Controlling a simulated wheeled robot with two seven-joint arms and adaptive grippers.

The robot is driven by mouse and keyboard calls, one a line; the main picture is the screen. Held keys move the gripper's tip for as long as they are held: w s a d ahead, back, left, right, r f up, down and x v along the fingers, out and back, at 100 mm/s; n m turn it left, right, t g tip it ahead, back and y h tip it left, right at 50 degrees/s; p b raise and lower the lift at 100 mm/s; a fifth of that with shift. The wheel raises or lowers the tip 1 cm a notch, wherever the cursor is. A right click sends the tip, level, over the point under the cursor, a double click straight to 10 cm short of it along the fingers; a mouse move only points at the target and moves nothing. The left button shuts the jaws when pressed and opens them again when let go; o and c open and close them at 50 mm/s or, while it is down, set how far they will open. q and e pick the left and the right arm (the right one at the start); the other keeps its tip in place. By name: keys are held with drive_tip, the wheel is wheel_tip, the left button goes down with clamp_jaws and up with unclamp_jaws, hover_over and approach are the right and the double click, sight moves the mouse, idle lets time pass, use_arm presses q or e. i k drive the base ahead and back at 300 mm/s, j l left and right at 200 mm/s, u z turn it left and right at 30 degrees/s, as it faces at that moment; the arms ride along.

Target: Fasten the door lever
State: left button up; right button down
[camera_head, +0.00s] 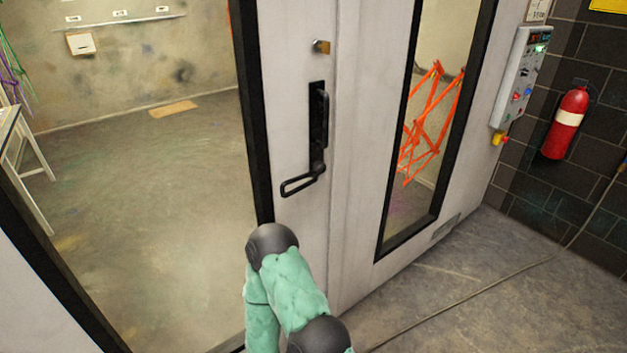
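The black door lever (317,170) is on a pale, narrow upright panel near the middle of the picture. Its looped handle sticks out to the lower left from a pivot at the bottom of a tall black plate (317,112). A brass lock piece (321,47) sits above the plate. I cannot tell whether the lever is latched. One of my arms, in a green sleeve with dark joints, reaches up from the bottom edge and stops below the lever, apart from it. Neither gripper shows.
Left of the lever, a black-framed opening or pane shows the booth floor (150,190) and a pale stand (25,150). On the right are a narrow window (436,130), a control box (521,78) and a red extinguisher (567,122). A cable (470,295) lies on the floor.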

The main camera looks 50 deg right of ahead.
sight(319, 167)
drive_tip(key=z, duration=1.55)
drive_tip(key=i+j, duration=0.15)
drive_tip(key=j, duration=0.15)
